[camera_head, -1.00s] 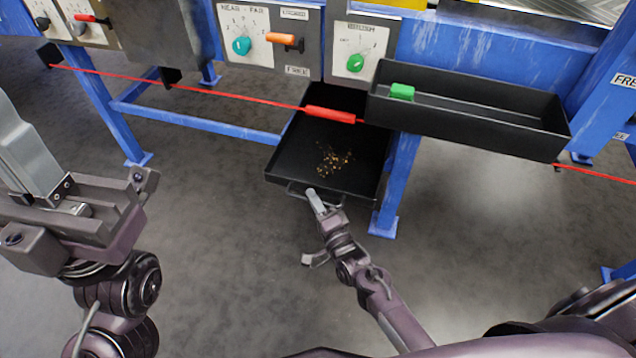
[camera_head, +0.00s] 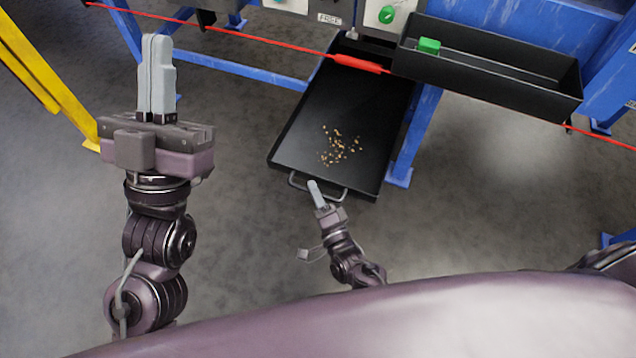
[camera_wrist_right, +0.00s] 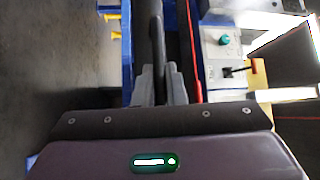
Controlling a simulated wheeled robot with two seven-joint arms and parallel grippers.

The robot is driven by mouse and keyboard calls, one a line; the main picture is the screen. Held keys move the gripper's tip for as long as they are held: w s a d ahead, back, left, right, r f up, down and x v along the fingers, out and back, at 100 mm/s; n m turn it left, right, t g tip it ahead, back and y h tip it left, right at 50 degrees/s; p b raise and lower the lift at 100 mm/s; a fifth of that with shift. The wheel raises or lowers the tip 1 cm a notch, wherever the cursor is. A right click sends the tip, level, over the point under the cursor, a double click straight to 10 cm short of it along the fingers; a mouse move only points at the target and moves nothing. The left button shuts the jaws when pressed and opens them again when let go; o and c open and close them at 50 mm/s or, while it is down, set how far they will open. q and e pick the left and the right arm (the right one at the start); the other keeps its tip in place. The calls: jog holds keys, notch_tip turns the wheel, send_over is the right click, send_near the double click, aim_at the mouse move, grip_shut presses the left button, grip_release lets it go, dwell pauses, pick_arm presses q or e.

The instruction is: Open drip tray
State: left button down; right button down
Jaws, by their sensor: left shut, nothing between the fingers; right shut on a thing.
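The black drip tray (camera_head: 330,110) is pulled out from under the blue frame and shows a long stretch of its floor. Small tan crumbs (camera_head: 338,148) lie on it. Its front handle (camera_head: 343,193) is a thin bar. My right gripper (camera_head: 314,188) is at this handle, shut on it. My left gripper (camera_head: 156,62) is shut and empty, upright, apart from the tray on the left.
A black bin (camera_head: 490,88) with a green block (camera_head: 428,46) hangs right of the tray. A red cord (camera_head: 250,45) with a red sleeve (camera_head: 361,63) crosses above the tray. A blue leg (camera_head: 412,140) stands close to the tray's right side. Grey floor is clear at left.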

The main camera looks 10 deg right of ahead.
pick_arm(q)
jog(key=shift+w+f, duration=0.15)
jog(key=shift+f, duration=0.05)
pick_arm(e)
jog(key=shift+s+a, duration=0.1)
jog(key=shift+s, duration=0.05)
jog(key=c, duration=1.5)
grip_release()
